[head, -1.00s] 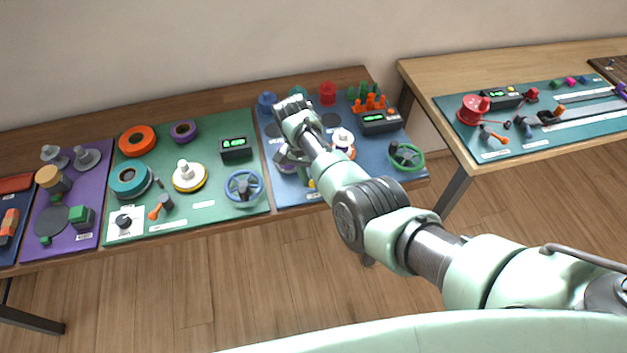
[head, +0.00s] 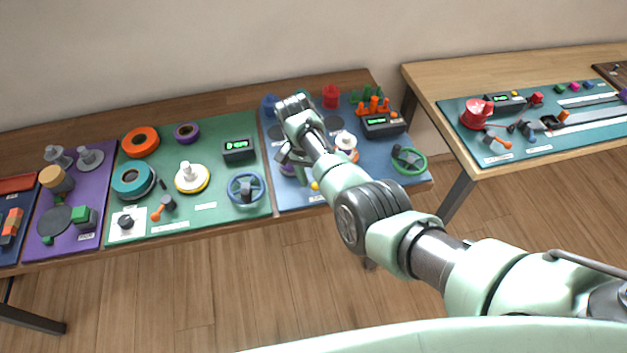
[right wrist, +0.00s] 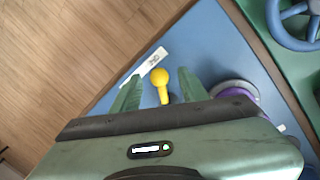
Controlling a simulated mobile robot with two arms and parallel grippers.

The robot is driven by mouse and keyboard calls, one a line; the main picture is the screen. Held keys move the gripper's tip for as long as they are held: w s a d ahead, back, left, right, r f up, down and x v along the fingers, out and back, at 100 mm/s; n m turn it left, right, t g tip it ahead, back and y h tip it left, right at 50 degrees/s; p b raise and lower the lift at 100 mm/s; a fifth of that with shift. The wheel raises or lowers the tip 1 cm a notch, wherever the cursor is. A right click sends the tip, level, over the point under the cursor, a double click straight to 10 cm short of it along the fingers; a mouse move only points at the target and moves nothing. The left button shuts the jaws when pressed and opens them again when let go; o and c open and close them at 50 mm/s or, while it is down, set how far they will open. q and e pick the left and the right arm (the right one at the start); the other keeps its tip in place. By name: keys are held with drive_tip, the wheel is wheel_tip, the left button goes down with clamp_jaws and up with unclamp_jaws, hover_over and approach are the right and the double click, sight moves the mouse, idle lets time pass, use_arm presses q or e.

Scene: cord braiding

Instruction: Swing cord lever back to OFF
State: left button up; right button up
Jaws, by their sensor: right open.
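A lever with a round yellow knob (right wrist: 159,76) stands on the blue mat (right wrist: 205,45), beside a white label strip (right wrist: 144,67). In the right wrist view my right gripper (right wrist: 159,73) is open, with one green finger on each side of the yellow lever. Its fingers look apart from the lever, and the lever's base is hidden by the gripper body. In the head view my right gripper (head: 284,158) is over the front left of the blue mat, and a small yellow bit of the lever (head: 315,186) shows beside it. My left gripper is not in view.
A purple-and-grey spool (right wrist: 235,92) stands close to the right finger. A green handwheel (head: 409,160), a display box (head: 383,124) and orange pegs (head: 373,106) are at the blue mat's right. A blue handwheel (head: 245,189) is on the green mat to the left.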

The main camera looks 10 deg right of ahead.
wheel_tip(320, 180, up, 7)
drive_tip(key=a, duration=0.1)
drive_tip(key=shift+w+b, duration=0.3)
drive_tip(key=shift+w, duration=0.1)
drive_tip(key=shift+a, duration=0.15)
